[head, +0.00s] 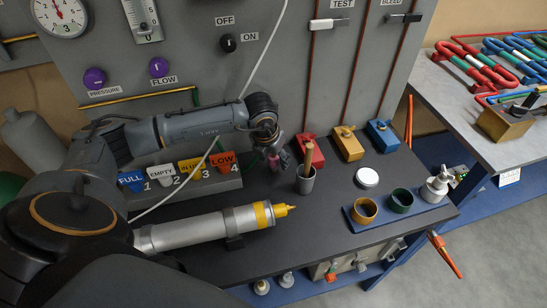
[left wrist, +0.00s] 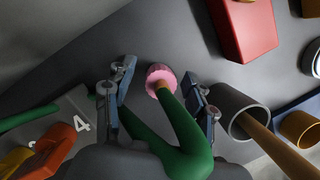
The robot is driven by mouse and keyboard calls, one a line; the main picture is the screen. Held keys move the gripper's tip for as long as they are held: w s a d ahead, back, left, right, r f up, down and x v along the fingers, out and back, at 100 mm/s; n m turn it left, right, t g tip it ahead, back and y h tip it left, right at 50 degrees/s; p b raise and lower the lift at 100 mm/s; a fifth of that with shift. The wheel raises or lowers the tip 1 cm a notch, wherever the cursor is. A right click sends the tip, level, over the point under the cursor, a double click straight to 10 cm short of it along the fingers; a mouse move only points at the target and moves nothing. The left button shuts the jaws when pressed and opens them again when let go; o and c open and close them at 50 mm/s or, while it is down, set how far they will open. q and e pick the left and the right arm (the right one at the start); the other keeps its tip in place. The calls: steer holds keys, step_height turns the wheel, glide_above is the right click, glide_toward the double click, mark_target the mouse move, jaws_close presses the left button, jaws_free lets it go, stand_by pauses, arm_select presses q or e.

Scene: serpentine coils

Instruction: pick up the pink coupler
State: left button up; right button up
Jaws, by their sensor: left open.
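The pink coupler (left wrist: 161,77) shows in the left wrist view as a round, ridged pink piece on the tan end of a green hose (left wrist: 172,135). In the head view a small pink patch of the coupler (head: 274,162) shows beside my left gripper (head: 275,148), which partly hides it. In the left wrist view my left gripper (left wrist: 162,95) is open, with one finger on each side of the coupler and hose end. I see no finger clearly touching the coupler. My right gripper is not in view.
A grey cup (head: 305,180) with a wooden handle stands close right of the gripper. A red block (head: 309,152) is behind it. The numbered tag rack (head: 190,190) is to the left. A yellow-tipped cylinder (head: 215,228) lies in front.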

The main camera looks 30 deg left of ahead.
arm_select(q)
steer(key=shift+w+f, duration=0.1)
steer(key=shift+f, duration=0.1)
steer(key=shift+r, duration=0.1)
jaws_close()
